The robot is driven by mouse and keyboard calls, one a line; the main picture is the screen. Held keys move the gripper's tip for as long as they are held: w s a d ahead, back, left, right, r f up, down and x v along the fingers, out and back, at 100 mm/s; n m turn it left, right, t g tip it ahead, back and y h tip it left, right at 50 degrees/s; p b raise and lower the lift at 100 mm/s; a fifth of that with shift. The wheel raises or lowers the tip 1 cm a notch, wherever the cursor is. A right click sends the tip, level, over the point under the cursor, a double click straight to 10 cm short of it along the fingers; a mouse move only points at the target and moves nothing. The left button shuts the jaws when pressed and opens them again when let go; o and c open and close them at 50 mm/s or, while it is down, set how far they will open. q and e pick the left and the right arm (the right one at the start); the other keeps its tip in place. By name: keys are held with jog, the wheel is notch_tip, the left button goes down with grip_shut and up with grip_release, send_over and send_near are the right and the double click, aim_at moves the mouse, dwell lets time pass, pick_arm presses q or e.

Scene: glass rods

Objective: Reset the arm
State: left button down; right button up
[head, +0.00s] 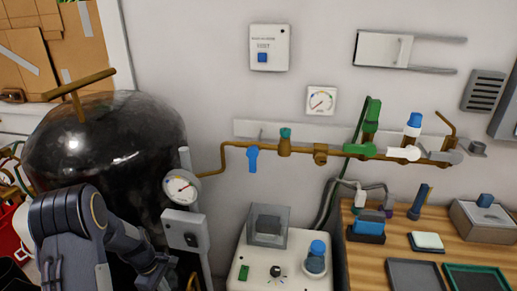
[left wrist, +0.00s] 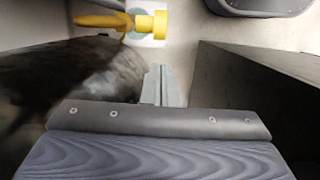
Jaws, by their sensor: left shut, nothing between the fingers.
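My left arm (head: 80,230) comes in at the lower left of the head view, in front of the large dark tank (head: 100,140). Its gripper is not clearly seen there. In the left wrist view my left gripper (left wrist: 161,70) is shut and empty, its narrow grey fingers together and pointing away from the camera. My right gripper is not in either view.
A gauge (head: 182,187) on a post with a grey box (head: 185,230) stands right of my arm. A white control unit (head: 270,265) and a wooden bench (head: 380,250) lie further right. The wrist view shows a yellow fitting (left wrist: 150,24) and a dark panel (left wrist: 255,95).

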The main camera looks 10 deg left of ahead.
pick_arm(q)
jog(key=s+d+r+m+t+h, duration=0.15)
jog(key=s+d+r+m, duration=0.25)
jog(key=r, duration=0.7)
jog(key=s+d+r+m+t, duration=0.2)
jog(key=s+d+r+m, duration=0.15)
jog(key=r, duration=0.65)
jog(key=s+d+r+m+t, duration=0.1)
jog(key=s+d+r+m, duration=0.1)
jog(key=s+m, duration=0.2)
jog(key=s+d+r+m+t, duration=0.1)
jog(key=s+d+r+m, duration=0.2)
jog(key=s, duration=0.7)
jog(key=shift+s+d+m, duration=0.3)
jog(key=shift+d+m, duration=0.05)
jog(key=shift+m, duration=0.1)
